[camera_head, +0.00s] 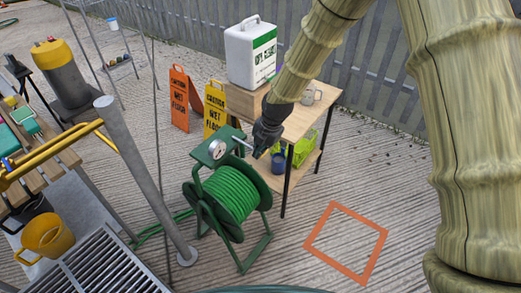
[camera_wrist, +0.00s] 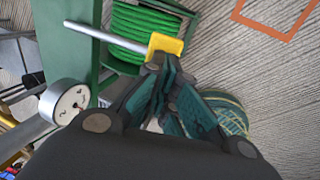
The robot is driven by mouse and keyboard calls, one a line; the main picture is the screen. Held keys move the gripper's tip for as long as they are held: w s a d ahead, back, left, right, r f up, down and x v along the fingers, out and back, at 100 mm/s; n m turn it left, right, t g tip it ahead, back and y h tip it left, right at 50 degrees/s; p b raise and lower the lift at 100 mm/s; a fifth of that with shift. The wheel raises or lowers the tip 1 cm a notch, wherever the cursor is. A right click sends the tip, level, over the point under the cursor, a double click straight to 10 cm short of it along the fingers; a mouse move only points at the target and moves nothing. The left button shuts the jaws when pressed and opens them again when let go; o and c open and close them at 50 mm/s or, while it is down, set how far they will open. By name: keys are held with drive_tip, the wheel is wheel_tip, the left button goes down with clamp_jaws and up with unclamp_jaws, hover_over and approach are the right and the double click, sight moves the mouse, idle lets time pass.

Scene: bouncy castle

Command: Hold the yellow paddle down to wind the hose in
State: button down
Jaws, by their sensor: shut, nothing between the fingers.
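The yellow paddle (camera_wrist: 168,43) shows in the wrist view at the end of a pale grey rod (camera_wrist: 95,33). My gripper (camera_wrist: 160,62) is shut and empty, its fingertips right at the paddle's near edge. I cannot tell whether they touch it. In the head view my gripper (camera_head: 258,150) is at the right of the reel's green top box, and it hides the paddle. The green hose (camera_head: 236,194) is coiled on the green reel (camera_head: 264,243), and a length of it lies on the ground at left. The hose also shows in the wrist view (camera_wrist: 145,20).
A round white gauge (camera_head: 217,149) is on the reel's top box. A wooden table (camera_head: 305,122) with a white canister (camera_head: 251,55) stands behind my gripper. A grey post (camera_head: 145,175) stands left of the reel. An orange square outline (camera_head: 318,221) lies on open ground at right.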

drive_tip(key=shift+r, duration=0.1)
idle(0.7)
drive_tip(key=shift+r+p, duration=0.6)
drive_tip(key=shift+r, duration=0.1)
drive_tip(key=p+v, duration=0.1)
drive_tip(key=v, duration=0.1)
drive_tip(key=p+v, duration=0.2)
drive_tip(key=shift+w+a+r, duration=0.1)
drive_tip(key=shift+a+r, duration=0.05)
drive_tip(key=shift+r, duration=0.2)
drive_tip(key=shift+r+b, duration=0.25)
drive_tip(key=shift+b, duration=0.05)
wheel_tip(320, 180, up, 9)
drive_tip(key=b, duration=0.1)
drive_tip(key=shift+s+d+b, duration=0.35)
drive_tip(key=shift+s+d, duration=0.05)
drive_tip(key=shift+d, duration=0.05)
drive_tip(key=shift+f, duration=0.15)
